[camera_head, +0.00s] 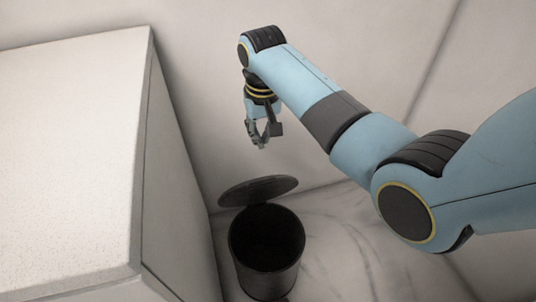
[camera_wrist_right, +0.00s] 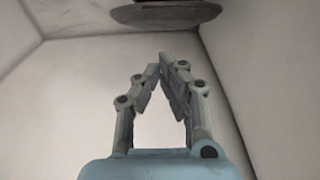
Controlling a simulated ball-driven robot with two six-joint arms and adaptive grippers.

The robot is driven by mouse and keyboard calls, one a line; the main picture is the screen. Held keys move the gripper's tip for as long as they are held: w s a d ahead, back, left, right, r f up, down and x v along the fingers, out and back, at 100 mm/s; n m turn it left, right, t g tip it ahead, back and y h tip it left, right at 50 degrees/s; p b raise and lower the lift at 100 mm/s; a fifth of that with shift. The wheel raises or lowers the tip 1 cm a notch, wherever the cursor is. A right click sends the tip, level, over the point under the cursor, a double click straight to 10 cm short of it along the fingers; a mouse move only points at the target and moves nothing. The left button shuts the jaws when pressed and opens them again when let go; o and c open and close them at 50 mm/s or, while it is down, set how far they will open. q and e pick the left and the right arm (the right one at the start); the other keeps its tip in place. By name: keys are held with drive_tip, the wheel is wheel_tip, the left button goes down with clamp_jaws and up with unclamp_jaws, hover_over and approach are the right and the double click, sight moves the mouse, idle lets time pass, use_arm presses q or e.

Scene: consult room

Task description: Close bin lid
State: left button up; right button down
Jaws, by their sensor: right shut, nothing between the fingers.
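A dark round bin (camera_head: 267,252) stands on the floor, its mouth open and its inside black. Its lid (camera_head: 258,190) is raised at the back of the rim, toward the wall. In the right wrist view the lid (camera_wrist_right: 165,14) shows at the top edge, beyond the fingertips. My right gripper (camera_head: 260,143) hangs pointing down above the lid, apart from it. In the right wrist view its fingers (camera_wrist_right: 161,72) meet at the tips with nothing held. My left gripper is in neither view.
A white cabinet or counter (camera_head: 70,150) stands close to the left of the bin. A pale wall (camera_head: 350,40) is behind the bin. The marbled floor (camera_head: 350,245) to the right of the bin is clear.

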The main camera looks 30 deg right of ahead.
drive_tip(key=w+r, duration=0.1)
drive_tip(key=r, duration=0.1)
drive_tip(key=b, duration=0.4)
hover_over(258, 188)
drive_tip(key=w+d, duration=0.3)
drive_tip(key=f, duration=1.1)
drive_tip(key=shift+a+f, duration=0.15)
drive_tip(key=shift+a, duration=0.1)
drive_tip(key=shift+s+a+f, duration=0.2)
drive_tip(key=shift+s+f, duration=0.05)
drive_tip(key=shift+s, duration=0.45)
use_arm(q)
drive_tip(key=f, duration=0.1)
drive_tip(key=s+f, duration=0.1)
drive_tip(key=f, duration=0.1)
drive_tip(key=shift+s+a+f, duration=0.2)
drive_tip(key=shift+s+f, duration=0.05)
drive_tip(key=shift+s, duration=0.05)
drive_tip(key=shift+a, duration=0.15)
use_arm(e)
drive_tip(key=shift+s, duration=0.15)
